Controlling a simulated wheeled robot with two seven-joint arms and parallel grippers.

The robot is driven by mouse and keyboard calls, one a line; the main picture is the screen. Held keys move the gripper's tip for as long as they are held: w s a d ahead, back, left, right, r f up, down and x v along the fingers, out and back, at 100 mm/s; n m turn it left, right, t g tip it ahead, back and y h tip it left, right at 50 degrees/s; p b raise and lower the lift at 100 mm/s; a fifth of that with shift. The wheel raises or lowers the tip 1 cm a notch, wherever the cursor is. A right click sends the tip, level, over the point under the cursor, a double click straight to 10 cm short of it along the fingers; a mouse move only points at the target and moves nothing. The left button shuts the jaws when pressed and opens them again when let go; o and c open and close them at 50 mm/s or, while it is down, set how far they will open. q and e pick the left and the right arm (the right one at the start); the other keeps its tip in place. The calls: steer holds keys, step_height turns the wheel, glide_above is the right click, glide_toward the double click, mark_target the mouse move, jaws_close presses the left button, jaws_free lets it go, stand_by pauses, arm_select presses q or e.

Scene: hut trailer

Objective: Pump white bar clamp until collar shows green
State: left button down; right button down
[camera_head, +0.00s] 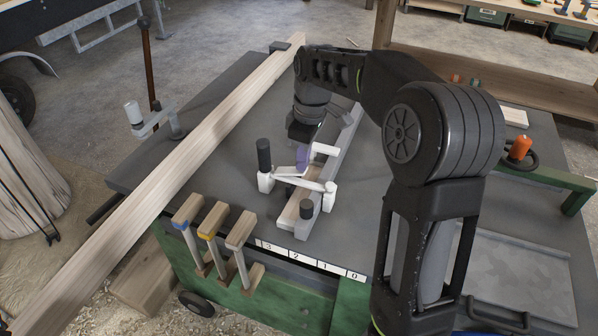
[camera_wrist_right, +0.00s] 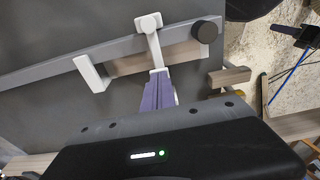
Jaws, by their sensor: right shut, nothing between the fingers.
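The white bar clamp (camera_head: 290,181) lies across a grey bar (camera_head: 339,152) and a wooden piece on the dark bench. It has a black upright grip (camera_head: 264,154) at its left and white arms. My right gripper (camera_head: 302,157) points down at the clamp with its purple fingers shut and empty. In the right wrist view the fingers (camera_wrist_right: 157,93) overlap the base of a white clamp arm (camera_wrist_right: 153,46); I cannot tell if they touch. No green collar shows; the collar is hidden or too small.
An orange-topped valve (camera_head: 520,148) stands right.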

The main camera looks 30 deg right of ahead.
steer(key=shift+f+b, duration=0.95)
steer(key=shift+f, duration=0.4)
steer(key=shift+r, duration=0.1)
steer(key=shift+s+d+r, duration=0.1)
steer(key=shift+s+d, duration=0.05)
steer(key=shift+s, duration=0.05)
steer(key=shift+s+d+r+p, duration=0.2)
steer(key=shift+s+d, duration=0.15)
steer(key=shift+s, duration=0.2)
steer(key=shift+s+d+r+p, duration=0.2)
steer(key=shift+s+d, duration=0.15)
steer(key=shift+s, duration=0.15)
steer(key=shift+r, duration=0.1)
step_height(320, 180, up, 8)
steer(key=shift+s+d+f, duration=0.2)
steer(key=shift+s, duration=0.05)
